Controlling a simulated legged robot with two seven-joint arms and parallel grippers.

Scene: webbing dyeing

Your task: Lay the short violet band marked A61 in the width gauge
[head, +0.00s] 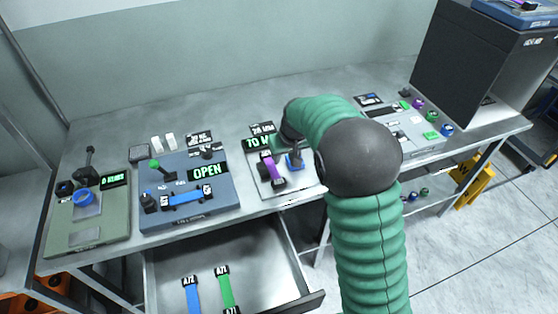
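A short violet band (267,169) with dark ends lies at a pale grey instrument (257,184), which has a green-lit display (258,142) partly hidden by my arm. The mark on the band is too small to read, and I cannot tell whether the band rests in the instrument or is held over it. A blue part with a dark upright piece (295,158) stands just right of the band. My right arm reaches over from the front and bends left towards this instrument. Its gripper is mostly hidden, so its fingers cannot be made out. My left gripper is not in view.
A blue instrument (218,211) reading OPEN holds a blue band (184,198). A green instrument (112,227) stands at far left. An open drawer (263,279) holds a blue (191,295) and a green band (225,290). A dark cabinet (470,60) stands right.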

